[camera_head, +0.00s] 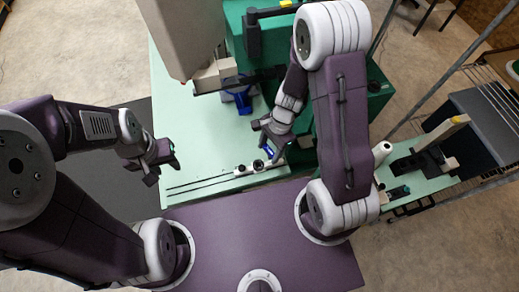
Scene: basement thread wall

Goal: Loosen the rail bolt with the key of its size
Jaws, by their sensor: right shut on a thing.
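My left gripper (163,168) hangs over the left edge of the pale green bench, its two fingers apart with nothing between them. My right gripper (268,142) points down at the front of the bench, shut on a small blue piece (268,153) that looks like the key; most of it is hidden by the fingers. Just below it is a light-coloured rail block (241,171) with a dark round bolt head (258,164). I cannot tell whether the key touches the bolt.
The pale green bench (200,135) has dark slots (205,182) along its front. A blue fixture (240,98) stands behind my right gripper, beside a green machine (238,42). At right, a green shelf (440,182) holds dark tools. A wire rack (495,95) stands beyond.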

